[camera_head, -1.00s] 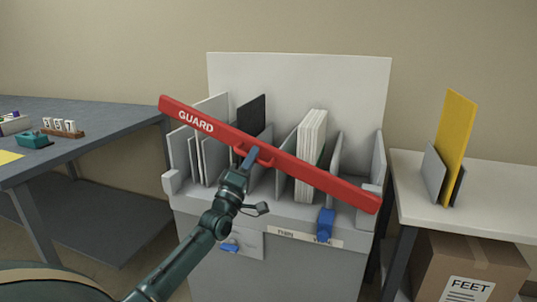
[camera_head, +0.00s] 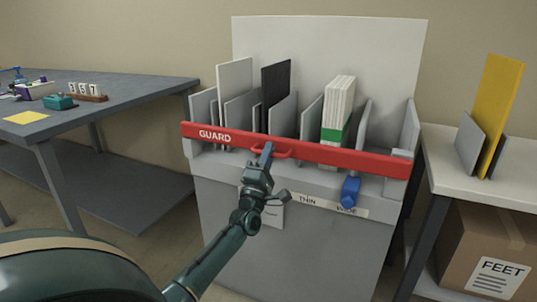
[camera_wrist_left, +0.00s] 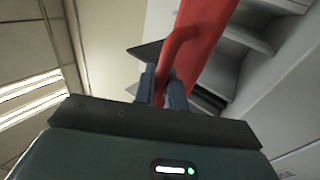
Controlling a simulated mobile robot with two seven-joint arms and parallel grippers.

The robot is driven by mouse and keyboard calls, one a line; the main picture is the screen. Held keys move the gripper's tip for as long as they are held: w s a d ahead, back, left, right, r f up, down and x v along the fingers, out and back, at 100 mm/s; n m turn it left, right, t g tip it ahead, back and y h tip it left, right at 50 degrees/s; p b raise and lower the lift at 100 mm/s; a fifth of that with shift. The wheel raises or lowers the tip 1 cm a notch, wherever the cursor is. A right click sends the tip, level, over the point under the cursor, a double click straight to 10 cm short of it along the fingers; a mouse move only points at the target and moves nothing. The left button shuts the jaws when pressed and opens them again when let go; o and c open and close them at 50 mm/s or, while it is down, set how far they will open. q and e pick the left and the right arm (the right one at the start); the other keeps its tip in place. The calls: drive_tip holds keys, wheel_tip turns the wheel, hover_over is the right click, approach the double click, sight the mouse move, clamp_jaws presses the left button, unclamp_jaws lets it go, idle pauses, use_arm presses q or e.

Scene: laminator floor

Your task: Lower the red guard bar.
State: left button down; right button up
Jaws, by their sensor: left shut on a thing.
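The red guard bar (camera_head: 335,155), marked GUARD, spans the front of the grey slotted machine (camera_head: 300,240) in the head view. It lies close to level along the machine's front edge, its left end a little higher in the picture. My left gripper (camera_head: 267,155) is shut on the bar's red handle near its middle. In the left wrist view the handle (camera_wrist_left: 180,45) passes between the fingers (camera_wrist_left: 161,88), with the bar (camera_wrist_left: 208,40) beside it. My right gripper is not in view.
Boards stand in the machine's slots, including a white stack with a green band (camera_head: 337,105). A blue lever (camera_head: 350,191) sits below the bar. A dark table (camera_head: 130,95) stands left; a white table (camera_head: 500,200) with a yellow board (camera_head: 500,115) stands right.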

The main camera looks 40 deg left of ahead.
use_arm(q)
drive_tip(key=shift+d+f, duration=0.15)
drive_tip(key=shift+f, duration=0.3)
drive_tip(key=c, duration=1.6)
unclamp_jaws()
drive_tip(key=shift+o, duration=0.3)
drive_tip(key=shift+r, duration=0.1)
drive_tip(key=p+v, duration=0.1)
drive_tip(key=v, duration=1.2)
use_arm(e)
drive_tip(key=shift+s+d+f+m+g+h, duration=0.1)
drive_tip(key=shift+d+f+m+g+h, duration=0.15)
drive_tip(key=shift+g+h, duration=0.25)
use_arm(q)
drive_tip(key=shift+s, duration=0.1)
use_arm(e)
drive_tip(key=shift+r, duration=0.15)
